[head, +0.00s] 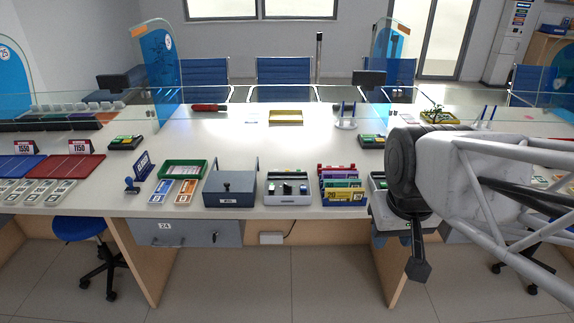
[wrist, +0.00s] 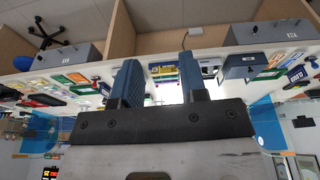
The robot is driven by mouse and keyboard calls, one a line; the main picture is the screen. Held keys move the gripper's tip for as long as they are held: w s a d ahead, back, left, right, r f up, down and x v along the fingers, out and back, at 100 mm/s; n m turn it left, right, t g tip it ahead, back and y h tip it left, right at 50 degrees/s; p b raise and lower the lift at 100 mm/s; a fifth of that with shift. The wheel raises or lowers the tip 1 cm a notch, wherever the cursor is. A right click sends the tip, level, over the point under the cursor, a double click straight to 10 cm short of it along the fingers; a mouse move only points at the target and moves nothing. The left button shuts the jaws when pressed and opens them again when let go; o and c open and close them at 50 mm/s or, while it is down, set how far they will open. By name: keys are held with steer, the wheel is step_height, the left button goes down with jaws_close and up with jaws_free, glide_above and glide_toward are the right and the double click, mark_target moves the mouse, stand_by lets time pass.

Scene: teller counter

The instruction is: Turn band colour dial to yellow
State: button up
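No band colour dial can be made out for certain in either view. A small white machine (head: 288,188) with dark and green parts on top stands on the counter, between a grey box and the colour folders; its details are too small to read. It also shows upside down in the wrist view (wrist: 210,68), beyond the right finger. My gripper (head: 419,266) hangs at the counter's front edge, right of the folders and apart from the machine. In the wrist view my gripper (wrist: 158,75) has its two blue fingers apart, with nothing held between them.
The counter (head: 250,140) holds a grey box (head: 231,188) and a green tray (head: 184,169) left of the machine, and colour folders (head: 342,187) right of it. A glass screen (head: 270,103) runs along behind. My arm hides the counter's right part. The middle counter is clear.

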steer(key=w+a+n, duration=0.3)
steer(key=w, duration=1.2)
steer(key=n+g, duration=0.3)
steer(key=n, duration=0.3)
glide_above(288, 187)
steer(key=f, duration=2)
steer(key=shift+w, duration=0.3)
steer(key=shift+w+a+f+n, duration=0.15)
steer(key=shift+w+f+n, duration=0.05)
steer(key=shift+f+n, duration=0.1)
steer(key=shift+f, duration=3.9)
